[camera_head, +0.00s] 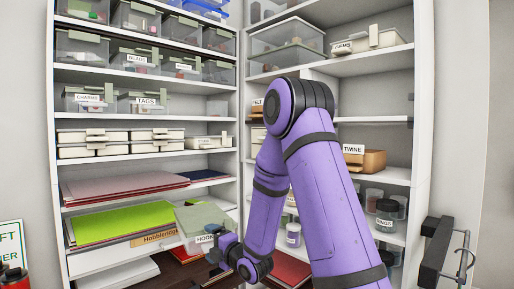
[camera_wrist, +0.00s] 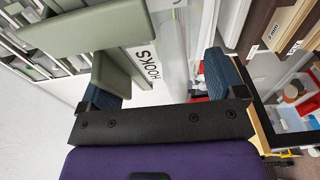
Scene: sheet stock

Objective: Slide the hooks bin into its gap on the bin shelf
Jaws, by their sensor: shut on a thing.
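The hooks bin (camera_head: 203,220) is a clear box with a grey-green lid and a white HOOKS label. In the head view it is held low, in front of the paper stacks. My gripper (camera_head: 222,254) is at the bin's front, shut on it. In the wrist view, the bin's green front part (camera_wrist: 118,75) and label lie between my gripper's fingers (camera_wrist: 165,70). The exact contact of the right finger is unclear. The bin shelf (camera_head: 150,80) rises behind on the left, with clear bins labelled BEADS, CHARMS and TAGS (camera_head: 146,103). The space right of TAGS looks emptier, but is hard to judge.
Coloured paper sheets (camera_head: 120,224) lie on the shelf boards below. Cream boxes (camera_head: 120,143) fill the row above. A right-hand unit holds a TWINE box (camera_head: 366,160) and jars (camera_head: 386,214). My arm covers part of the shelves' middle.

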